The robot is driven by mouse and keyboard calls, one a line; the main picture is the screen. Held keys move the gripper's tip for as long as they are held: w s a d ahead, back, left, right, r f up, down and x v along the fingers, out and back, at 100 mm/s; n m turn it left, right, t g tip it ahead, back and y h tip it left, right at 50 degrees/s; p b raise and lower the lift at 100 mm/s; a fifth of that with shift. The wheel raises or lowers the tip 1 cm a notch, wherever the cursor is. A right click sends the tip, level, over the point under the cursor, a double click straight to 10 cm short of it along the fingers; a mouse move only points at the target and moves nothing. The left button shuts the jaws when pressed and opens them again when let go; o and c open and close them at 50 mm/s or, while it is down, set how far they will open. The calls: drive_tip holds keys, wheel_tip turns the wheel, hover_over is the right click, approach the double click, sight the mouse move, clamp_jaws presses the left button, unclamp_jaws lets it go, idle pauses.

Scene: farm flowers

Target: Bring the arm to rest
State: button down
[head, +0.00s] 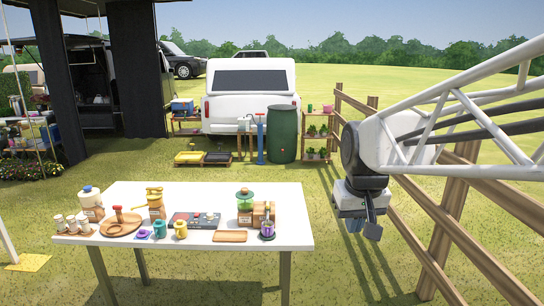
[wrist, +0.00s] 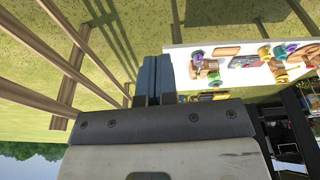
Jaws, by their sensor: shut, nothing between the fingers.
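My gripper (head: 364,227) hangs pointing down to the right of the white table (head: 277,250), over the grass and clear of the tabletop. It is empty. In the wrist view its two blue-grey fingers (wrist: 157,64) lie side by side, shut against each other with nothing between them. My white lattice arm comes in from the right edge of the head view, above the wooden fence.
The wooden fence (head: 440,213) runs close to my gripper on the right. The table holds a wooden tray (head: 230,236), a dark panel (head: 195,220), a round board (head: 121,228) and several small pots and bottles. A green barrel (head: 282,134) stands behind. Grass between table and fence is open.

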drive_tip(key=s+d+f, duration=0.1)
drive_tip(key=s+f, duration=0.2)
drive_tip(key=s, duration=0.6)
drive_tip(key=s+f+m, duration=0.1)
drive_tip(key=s+f, duration=0.3)
drive_tip(key=s, duration=0.4)
drive_tip(key=shift+s+d+f, duration=0.2)
drive_tip(key=shift+s+d, duration=0.15)
drive_tip(key=shift+d, duration=0.05)
idle(0.3)
